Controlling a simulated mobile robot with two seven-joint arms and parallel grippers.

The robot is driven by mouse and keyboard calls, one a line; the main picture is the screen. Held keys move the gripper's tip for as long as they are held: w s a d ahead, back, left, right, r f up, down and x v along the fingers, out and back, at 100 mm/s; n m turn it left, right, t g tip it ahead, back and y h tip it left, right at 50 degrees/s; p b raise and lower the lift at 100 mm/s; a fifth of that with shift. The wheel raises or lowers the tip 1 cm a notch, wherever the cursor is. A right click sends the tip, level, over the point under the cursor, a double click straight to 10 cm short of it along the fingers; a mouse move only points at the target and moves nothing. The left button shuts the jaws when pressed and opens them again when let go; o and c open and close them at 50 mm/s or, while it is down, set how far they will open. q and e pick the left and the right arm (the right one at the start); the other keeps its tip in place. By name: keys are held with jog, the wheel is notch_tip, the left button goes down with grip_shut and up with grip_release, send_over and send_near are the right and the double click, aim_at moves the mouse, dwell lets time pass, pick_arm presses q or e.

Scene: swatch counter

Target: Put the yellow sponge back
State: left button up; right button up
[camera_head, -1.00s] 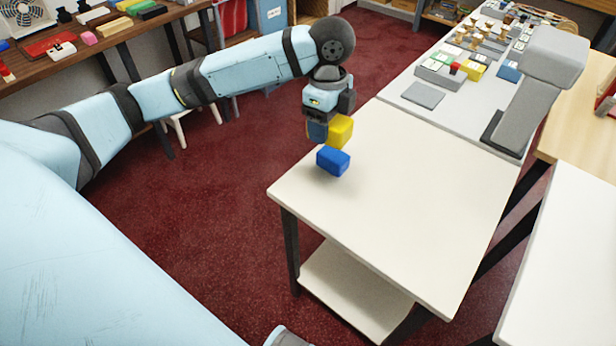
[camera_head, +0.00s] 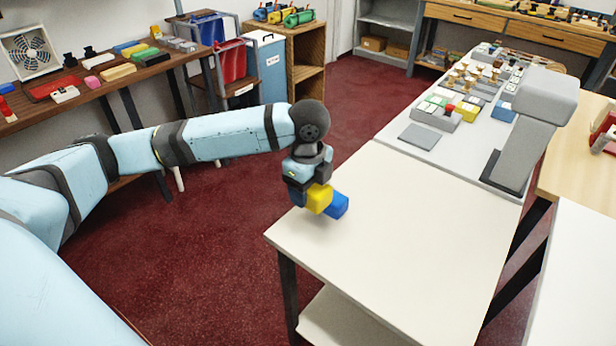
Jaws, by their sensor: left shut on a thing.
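The yellow sponge (camera_head: 319,199), a small block, is in my left gripper (camera_head: 317,193) near the left edge of the cream table (camera_head: 400,235). I cannot tell whether the two touch, or whether the sponge rests on the table. My right gripper is not in view.
A grey counter (camera_head: 400,158) behind the table carries a grey pad (camera_head: 418,136), small blocks and a grey stand (camera_head: 530,130). A wooden bench (camera_head: 150,72) at the left holds several coloured blocks. The table's middle and front are clear.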

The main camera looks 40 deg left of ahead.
aim_at(308, 234)
pick_arm(q)
notch_tip(308, 234, down, 11)
jog(key=shift+f, duration=0.5)
jog(key=o, duration=0.9)
jog(key=shift+f, duration=0.1)
